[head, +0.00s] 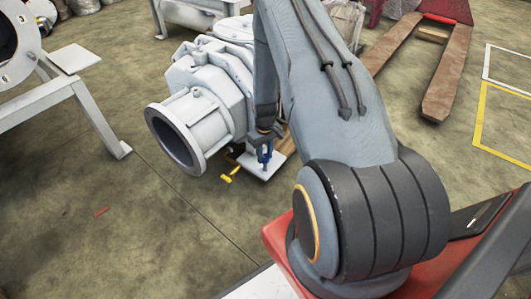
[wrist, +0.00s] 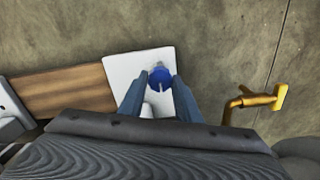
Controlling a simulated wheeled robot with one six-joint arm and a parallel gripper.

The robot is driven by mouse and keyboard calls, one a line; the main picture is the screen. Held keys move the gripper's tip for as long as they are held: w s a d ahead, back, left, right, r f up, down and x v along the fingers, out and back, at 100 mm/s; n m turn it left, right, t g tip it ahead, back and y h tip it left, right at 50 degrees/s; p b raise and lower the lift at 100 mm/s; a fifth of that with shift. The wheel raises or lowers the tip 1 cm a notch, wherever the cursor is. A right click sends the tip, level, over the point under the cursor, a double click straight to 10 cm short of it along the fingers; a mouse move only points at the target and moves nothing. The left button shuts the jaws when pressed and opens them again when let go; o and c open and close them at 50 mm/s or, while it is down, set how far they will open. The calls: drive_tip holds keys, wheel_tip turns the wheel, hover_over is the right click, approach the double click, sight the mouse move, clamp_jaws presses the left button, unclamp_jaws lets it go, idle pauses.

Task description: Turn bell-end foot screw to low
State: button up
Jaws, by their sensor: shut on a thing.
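The foot screw (wrist: 160,76) is a blue knob on a thin pale stem, standing over a white foot plate (wrist: 133,66). My gripper (wrist: 155,88) has its two blue-grey fingers on either side of the blue knob and is shut on it. In the head view my gripper (head: 265,150) is low at the foot of the pale grey vacuum pump (head: 205,90), with the white foot plate (head: 266,170) just below. The round open flange (head: 176,140) of the pump faces front left. The screw's setting cannot be read.
A yellow-handled crank (head: 230,174) sticks out beside the plate and shows right of it in the wrist view (wrist: 257,101). A wooden beam (wrist: 65,92) lies against the plate. The floor front left is mostly clear.

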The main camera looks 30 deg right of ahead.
sight(265, 157)
drive_tip(key=n+p, duration=0.3)
drive_tip(key=n, duration=0.3)
drive_tip(key=n+p, duration=0.2)
drive_tip(key=n, duration=0.4)
idle(0.5)
drive_tip(key=o, duration=1.1)
drive_tip(key=shift+c, duration=0.2)
drive_tip(key=shift+r+p, duration=1.25)
drive_tip(key=shift+r, duration=2.65)
